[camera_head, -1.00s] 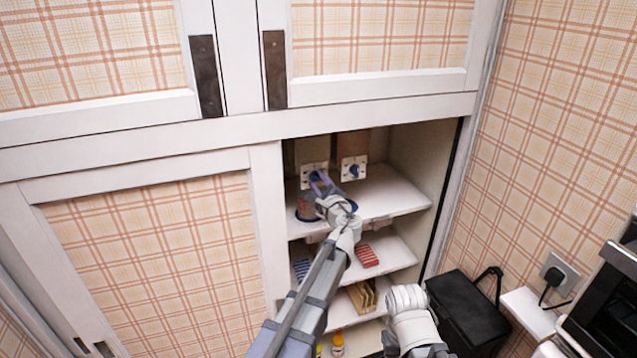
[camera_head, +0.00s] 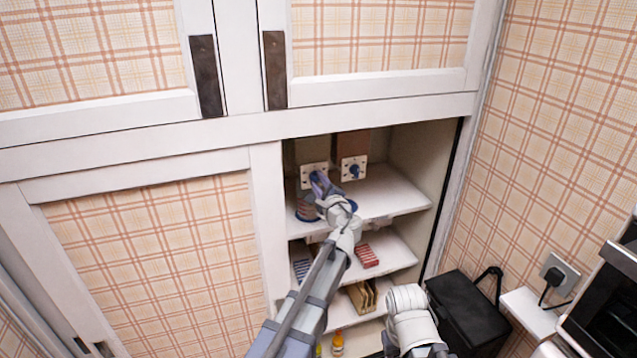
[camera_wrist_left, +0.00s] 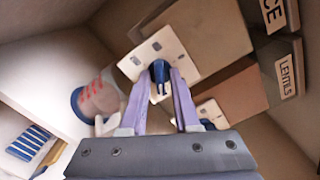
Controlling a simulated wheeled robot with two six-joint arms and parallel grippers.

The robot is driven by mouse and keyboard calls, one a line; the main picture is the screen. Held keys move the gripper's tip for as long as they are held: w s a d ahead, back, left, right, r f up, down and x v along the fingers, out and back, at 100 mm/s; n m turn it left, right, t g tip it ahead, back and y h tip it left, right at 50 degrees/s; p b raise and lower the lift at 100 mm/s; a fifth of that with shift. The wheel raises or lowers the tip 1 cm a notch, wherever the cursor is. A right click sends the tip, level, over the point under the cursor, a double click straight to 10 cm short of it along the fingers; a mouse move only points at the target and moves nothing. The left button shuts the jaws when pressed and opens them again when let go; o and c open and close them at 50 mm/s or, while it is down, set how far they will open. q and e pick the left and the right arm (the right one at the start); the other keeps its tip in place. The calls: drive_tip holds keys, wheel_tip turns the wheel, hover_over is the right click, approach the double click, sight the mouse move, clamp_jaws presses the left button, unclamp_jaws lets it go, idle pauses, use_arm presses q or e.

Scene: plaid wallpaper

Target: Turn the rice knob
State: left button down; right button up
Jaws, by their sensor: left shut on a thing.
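The rice knob (camera_wrist_left: 160,72) is a blue knob on a white plate (camera_wrist_left: 178,50), in front of a brown dispenser whose partly seen label ends in "CE". In the head view the plate (camera_head: 307,169) is the left of two in the open cupboard. My left gripper (camera_head: 318,181) reaches in from below. In the left wrist view its purple fingers (camera_wrist_left: 159,78) stand on both sides of the knob, shut on it. A second blue knob (camera_head: 354,171) is to the right, under the dispenser labelled LENTILS (camera_wrist_left: 288,76).
A jar with a blue rim (camera_wrist_left: 98,98) stands on the top shelf (camera_head: 385,196) beside my left gripper. Lower shelves hold a red striped item (camera_head: 367,256) and a wooden rack (camera_head: 362,296). My right arm (camera_head: 409,318) is below; a black bin (camera_head: 468,313) stands right.

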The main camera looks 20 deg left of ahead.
use_arm(q)
drive_tip(key=n, duration=0.6)
drive_tip(key=shift+n, duration=0.3)
drive_tip(key=n, duration=0.3)
drive_tip(key=shift+n, duration=0.4)
drive_tip(key=n, duration=1.3)
drive_tip(key=shift+s+n, duration=0.1)
drive_tip(key=shift+n, duration=0.2)
drive_tip(key=c, duration=0.9)
unclamp_jaws()
